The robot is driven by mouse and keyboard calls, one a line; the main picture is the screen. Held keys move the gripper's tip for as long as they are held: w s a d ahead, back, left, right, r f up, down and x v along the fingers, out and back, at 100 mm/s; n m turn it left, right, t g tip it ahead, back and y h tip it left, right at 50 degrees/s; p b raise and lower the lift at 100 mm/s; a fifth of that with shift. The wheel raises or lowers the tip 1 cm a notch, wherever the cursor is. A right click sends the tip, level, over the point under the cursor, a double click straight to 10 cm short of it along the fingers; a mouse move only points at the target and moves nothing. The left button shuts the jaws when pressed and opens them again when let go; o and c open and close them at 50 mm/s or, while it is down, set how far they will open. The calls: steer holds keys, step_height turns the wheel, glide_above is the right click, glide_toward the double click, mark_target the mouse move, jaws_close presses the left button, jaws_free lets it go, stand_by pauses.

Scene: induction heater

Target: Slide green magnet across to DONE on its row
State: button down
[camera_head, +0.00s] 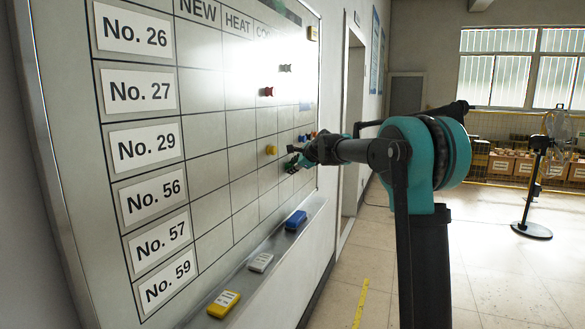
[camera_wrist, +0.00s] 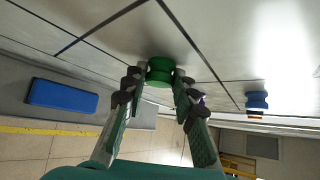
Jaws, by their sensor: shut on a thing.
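The green magnet (camera_wrist: 160,71) sits against the whiteboard face between the fingertips of my gripper (camera_wrist: 158,88) in the wrist view. The fingers are shut on it, one on each side. In the head view my gripper (camera_head: 294,157) is at the right part of the whiteboard (camera_head: 215,150), and the magnet is largely hidden by the fingers. The header reads NEW, HEAT and a partly visible third word; the DONE column label cannot be read. The row labels run from No. 26 (camera_head: 135,34) to No. 59 (camera_head: 168,282). I cannot tell exactly which cell the magnet is in.
A yellow magnet (camera_head: 270,150) is just left of my gripper. Red (camera_head: 268,91) and grey (camera_head: 285,68) magnets sit higher. A blue magnet (camera_wrist: 257,101) is to the right in the wrist view. The ledge holds a blue eraser (camera_head: 296,220) and other blocks. A fan (camera_head: 540,170) stands far right.

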steer(key=shift+a, duration=0.1)
steer(key=c, duration=1.1)
jaws_free()
steer(key=shift+c, duration=0.2)
steer(key=v, duration=1.2)
steer(key=s+d+f+n+g+h, duration=0.2)
steer(key=s+d+f+n, duration=0.4)
steer(key=s+f, duration=0.7)
steer(key=s+d+f+n+g+h, duration=0.1)
steer(key=s+d+f+n, duration=0.5)
steer(key=s+f, duration=0.7)
steer(key=s+d+f+n+g+h, duration=0.2)
steer(key=s+d+f+n, duration=0.4)
steer(key=s+f, duration=0.8)
steer(key=s+d+h, duration=0.1)
steer(key=s, duration=0.2)
steer(key=shift+s+g+h, duration=0.25)
steer(key=shift+g+h, duration=0.05)
steer(key=shift+h, duration=0.1)
